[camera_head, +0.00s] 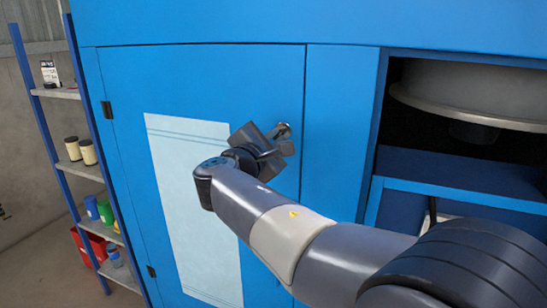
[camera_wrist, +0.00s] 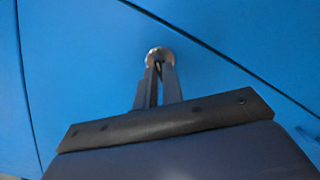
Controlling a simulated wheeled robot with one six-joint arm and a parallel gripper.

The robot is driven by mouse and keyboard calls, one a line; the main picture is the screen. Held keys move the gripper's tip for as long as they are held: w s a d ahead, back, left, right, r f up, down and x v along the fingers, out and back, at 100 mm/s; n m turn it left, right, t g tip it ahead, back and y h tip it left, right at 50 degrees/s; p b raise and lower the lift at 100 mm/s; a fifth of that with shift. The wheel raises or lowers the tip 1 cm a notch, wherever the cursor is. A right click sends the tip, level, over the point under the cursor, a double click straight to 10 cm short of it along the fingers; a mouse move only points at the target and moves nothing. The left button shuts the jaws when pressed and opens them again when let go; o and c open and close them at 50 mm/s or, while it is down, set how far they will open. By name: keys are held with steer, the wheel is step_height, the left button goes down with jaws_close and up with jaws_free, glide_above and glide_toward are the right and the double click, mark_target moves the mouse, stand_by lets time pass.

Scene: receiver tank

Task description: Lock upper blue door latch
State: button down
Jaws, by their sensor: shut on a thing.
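The blue door (camera_head: 205,85) is flush with the blue cabinet front, with a pale panel on it. The upper latch (camera_head: 284,130) is a small round metal piece near the door's upper right edge. My gripper (camera_head: 280,142) reaches to it from below and left in the head view. In the wrist view the latch (camera_wrist: 158,55) shows as a metal disc with a dark slot, and the gripper (camera_wrist: 159,72) has its two fingers close together at it. The gripper is shut on the latch. The fingers hide the latch's lower part, so its exact turn is hard to tell.
An open bay (camera_head: 420,165) with a round pale tank part (camera_head: 480,95) is right of the door. A shelf rack (camera_head: 62,92) with tins and bins stands at the left. The door's seam (camera_wrist: 215,50) runs diagonally beside the latch in the wrist view.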

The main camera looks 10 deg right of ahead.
steer(key=m+b, duration=0.8)
steer(key=b, duration=0.1)
steer(key=shift+f+m, duration=0.15)
steer(key=shift+m, duration=0.15)
steer(key=shift+b, duration=0.4)
steer(key=c, duration=1.5)
jaws_free()
steer(key=shift+c, duration=0.2)
steer(key=v, duration=1)
steer(key=shift+s+a, duration=0.25)
steer(key=shift+s, duration=0.05)
steer(key=shift+w+d, duration=0.1)
